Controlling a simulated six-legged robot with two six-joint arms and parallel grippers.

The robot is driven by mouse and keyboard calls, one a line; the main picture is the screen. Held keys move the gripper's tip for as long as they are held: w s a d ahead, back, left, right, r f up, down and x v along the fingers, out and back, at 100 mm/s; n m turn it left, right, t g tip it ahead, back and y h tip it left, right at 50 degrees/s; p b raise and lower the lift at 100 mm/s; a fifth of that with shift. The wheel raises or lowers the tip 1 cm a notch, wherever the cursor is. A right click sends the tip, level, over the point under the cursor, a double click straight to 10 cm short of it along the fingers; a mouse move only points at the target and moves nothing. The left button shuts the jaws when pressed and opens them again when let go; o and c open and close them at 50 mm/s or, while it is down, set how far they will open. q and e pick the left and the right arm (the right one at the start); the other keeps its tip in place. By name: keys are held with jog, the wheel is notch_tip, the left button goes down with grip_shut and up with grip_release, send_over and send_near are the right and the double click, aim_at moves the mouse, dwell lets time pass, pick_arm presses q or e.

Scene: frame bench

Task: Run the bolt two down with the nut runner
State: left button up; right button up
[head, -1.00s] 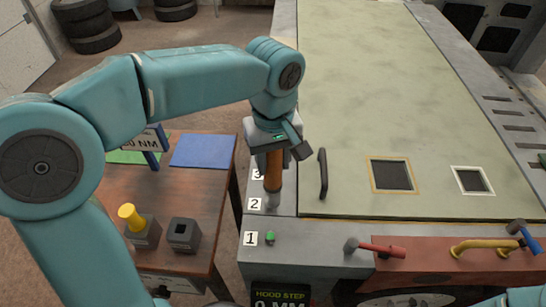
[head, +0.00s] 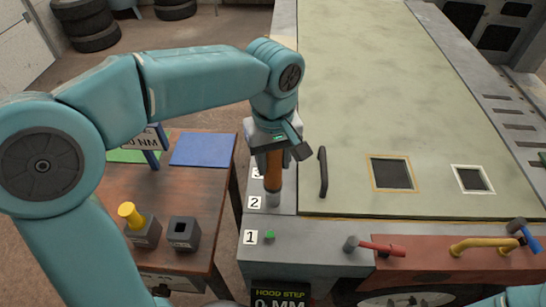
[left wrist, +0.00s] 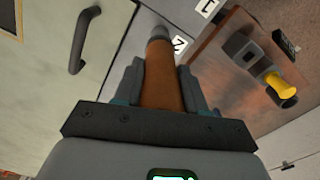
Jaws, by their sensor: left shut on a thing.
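My left gripper (head: 273,155) is shut on the nut runner (head: 273,172), an upright tool with an orange-brown body and a grey socket end. The socket end (head: 272,199) is down at the spot beside the label 2 (head: 255,203); bolt two itself is hidden under it. In the left wrist view the nut runner (left wrist: 162,75) sits between the two fingers, its grey tip near the label 2 (left wrist: 179,43). A green bolt head (head: 269,235) shows beside the label 1 (head: 250,237). My right gripper is not in view.
A black handle (head: 323,172) stands on the pale green panel (head: 400,100) close right of the tool. The wooden table (head: 190,215) holds a yellow-handled tool in a grey holder (head: 145,232), an empty-looking grey holder (head: 184,234) and a blue mat (head: 203,149). A red-handled tool (head: 380,248) lies in front.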

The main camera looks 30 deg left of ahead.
pick_arm(q)
jog(key=shift+f, duration=0.1)
dwell(0.6)
jog(key=shift+r+p, duration=2.7)
jog(key=shift+r, duration=0.35)
